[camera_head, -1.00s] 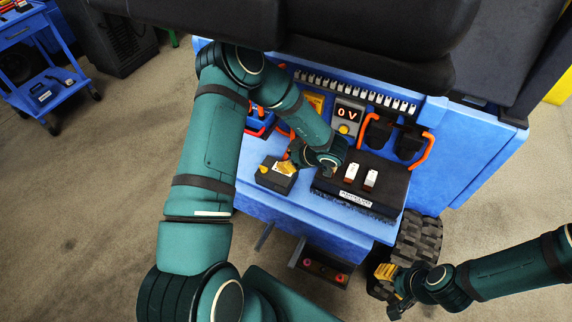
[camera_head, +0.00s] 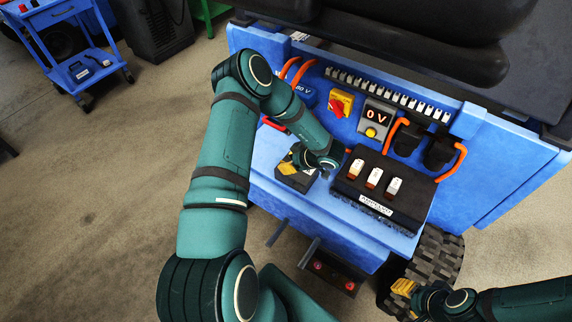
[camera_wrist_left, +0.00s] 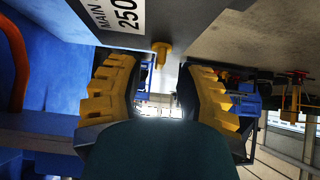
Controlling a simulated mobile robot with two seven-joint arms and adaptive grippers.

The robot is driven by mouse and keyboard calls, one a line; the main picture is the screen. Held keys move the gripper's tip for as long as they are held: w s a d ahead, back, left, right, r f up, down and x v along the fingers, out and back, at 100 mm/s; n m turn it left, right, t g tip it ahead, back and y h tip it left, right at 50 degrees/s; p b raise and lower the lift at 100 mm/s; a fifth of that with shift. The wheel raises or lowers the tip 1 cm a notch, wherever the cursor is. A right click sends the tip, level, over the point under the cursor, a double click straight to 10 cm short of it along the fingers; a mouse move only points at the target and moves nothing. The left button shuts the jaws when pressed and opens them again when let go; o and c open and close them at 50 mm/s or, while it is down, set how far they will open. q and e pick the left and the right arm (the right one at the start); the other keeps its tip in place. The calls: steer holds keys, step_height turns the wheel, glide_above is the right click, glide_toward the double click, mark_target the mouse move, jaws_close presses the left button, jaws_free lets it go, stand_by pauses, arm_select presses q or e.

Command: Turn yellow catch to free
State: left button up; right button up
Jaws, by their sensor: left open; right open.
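A yellow peg (camera_wrist_left: 161,52) stands out from a grey box (camera_wrist_left: 205,35) marked "MAIN 250" in the left wrist view. It shows between and beyond the two yellow-padded fingers of my left gripper (camera_wrist_left: 162,85), which is open with nothing between the pads. In the head view my left gripper (camera_head: 298,160) is at a small dark box (camera_head: 296,181) on the blue ledge. My arm partly hides the fingers there, and I cannot tell whether they touch the box. My right gripper (camera_head: 401,298) is open and low at the right, beside a tyre.
A black panel (camera_head: 405,210) with several switches stands on the ledge right of my left gripper.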

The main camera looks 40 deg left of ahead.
arm_select(q)
steer(key=shift+x, duration=1)
jaws_close()
